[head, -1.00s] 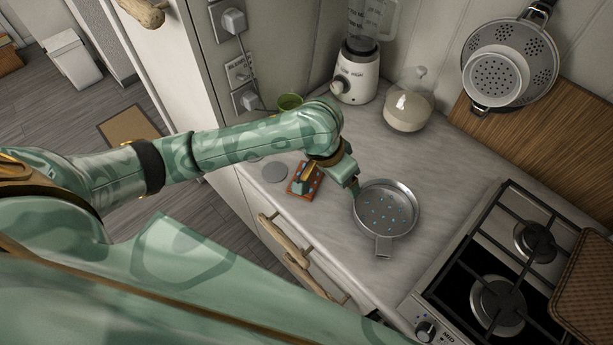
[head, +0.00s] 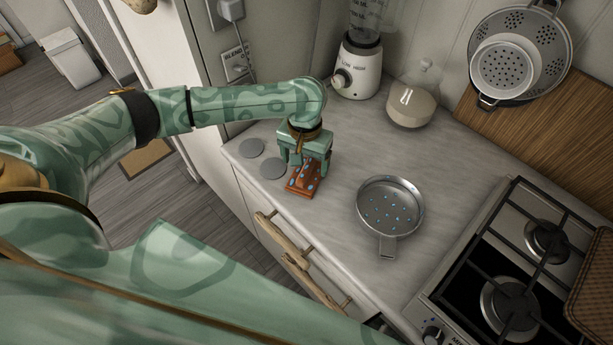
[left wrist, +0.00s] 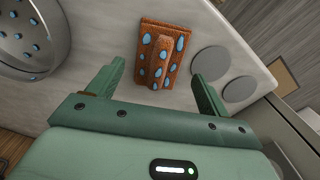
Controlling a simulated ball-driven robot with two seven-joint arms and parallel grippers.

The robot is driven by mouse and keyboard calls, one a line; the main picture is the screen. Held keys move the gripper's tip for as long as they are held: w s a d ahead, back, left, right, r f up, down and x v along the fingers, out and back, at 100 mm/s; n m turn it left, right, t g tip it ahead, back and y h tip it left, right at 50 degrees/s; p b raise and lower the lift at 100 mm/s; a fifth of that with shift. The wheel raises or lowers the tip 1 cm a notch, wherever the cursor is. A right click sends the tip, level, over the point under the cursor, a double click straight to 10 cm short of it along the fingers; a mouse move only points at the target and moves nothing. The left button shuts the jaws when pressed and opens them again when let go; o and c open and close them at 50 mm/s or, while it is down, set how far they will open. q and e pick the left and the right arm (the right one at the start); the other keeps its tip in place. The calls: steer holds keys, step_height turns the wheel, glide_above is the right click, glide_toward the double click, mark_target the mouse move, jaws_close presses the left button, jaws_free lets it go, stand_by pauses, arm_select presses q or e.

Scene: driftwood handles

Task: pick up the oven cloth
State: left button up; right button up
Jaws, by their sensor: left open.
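The oven cloth (head: 304,183) is an orange-brown folded piece with blue drop-shaped spots, lying on the grey counter near its front edge. In the left wrist view the cloth (left wrist: 157,74) shows a raised ridge along its middle. My left gripper (head: 304,162) is open above the cloth and partly covers its far end in the head view. In the left wrist view the open fingers (left wrist: 158,76) stand on either side of the cloth's near end, with nothing between them held. My right gripper is not in view.
A metal pan (head: 390,207) with blue spots stands right of the cloth. Two grey discs (head: 273,168) lie to its left. A blender (head: 358,68) and glass jar (head: 410,104) stand at the back. The gas hob (head: 490,270) is at right. Drawer handles (head: 283,240) project below the counter edge.

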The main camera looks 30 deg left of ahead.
mark_target(305, 169)
arm_select(q)
step_height(305, 169, down, 5)
steer(key=b, duration=0.2)
steer(key=shift+w+f+b, duration=0.15)
steer(key=shift+f+b, duration=0.05)
steer(key=shift+b, duration=0.15)
steer(key=shift+r, duration=0.1)
steer(key=c, duration=0.7)
steer(key=shift+c, duration=0.2)
steer(key=shift+r+p, duration=0.4)
steer(key=shift+r, duration=0.1)
step_height(305, 169, up, 3)
steer(key=shift+f+p, duration=0.1)
steer(key=shift+p, duration=0.7)
steer(key=s+a+r+p, duration=0.3)
steer(key=s+r+p, duration=0.2)
steer(key=s+r, duration=0.4)
steer(key=s, duration=0.4)
steer(key=shift+s+r+p, duration=0.15)
steer(key=shift+s+p, duration=0.2)
steer(key=shift+s, duration=0.05)
